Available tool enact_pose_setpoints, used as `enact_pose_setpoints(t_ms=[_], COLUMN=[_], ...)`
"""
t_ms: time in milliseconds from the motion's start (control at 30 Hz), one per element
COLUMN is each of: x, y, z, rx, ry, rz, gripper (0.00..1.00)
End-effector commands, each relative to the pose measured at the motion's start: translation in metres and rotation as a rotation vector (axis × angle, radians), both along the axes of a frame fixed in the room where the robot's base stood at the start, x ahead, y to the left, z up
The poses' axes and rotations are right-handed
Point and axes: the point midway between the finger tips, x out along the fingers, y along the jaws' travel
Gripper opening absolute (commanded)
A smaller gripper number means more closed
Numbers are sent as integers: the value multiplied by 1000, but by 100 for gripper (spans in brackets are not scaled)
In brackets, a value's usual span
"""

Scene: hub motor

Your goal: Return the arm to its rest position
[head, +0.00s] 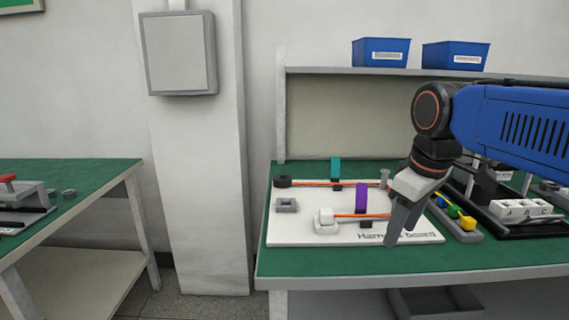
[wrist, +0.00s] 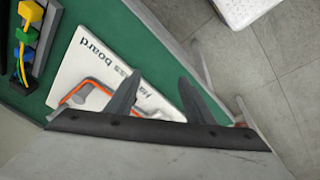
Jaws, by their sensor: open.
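My blue arm (head: 515,125) reaches in from the right in the head view. My gripper (head: 397,236) points down over the front right part of the white harness board (head: 290,233). In the wrist view my gripper (wrist: 157,88) shows two grey fingers spread apart with nothing between them. The harness board (wrist: 85,68) lies below and beyond them there. An orange cable (head: 365,215) runs across the board, with a purple clip (head: 361,197) and a teal clip (head: 335,168) standing on it. The gripper hides part of the board's right side.
A tray with yellow, blue and green pieces (head: 457,216) and a white block marked with letters (head: 520,208) lie right of the board. Blue bins (head: 381,52) stand on the shelf above.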

Motion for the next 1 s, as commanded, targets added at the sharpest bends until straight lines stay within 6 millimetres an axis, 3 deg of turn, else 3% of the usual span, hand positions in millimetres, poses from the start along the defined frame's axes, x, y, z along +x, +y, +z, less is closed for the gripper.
enact_pose_setpoints(t_ms=[33,300,500,700,1000], x=[-15,-77,-109,-120,-120], y=[-7,-35,-46,-50,-50], z=[-14,-93,-141,-159,-160], rx=[14,99,154,176,178], ry=[-15,-94,-140,-157,-158], rz=[-59,-383,-558,-624,-626], gripper=[48,48,48,48,48])
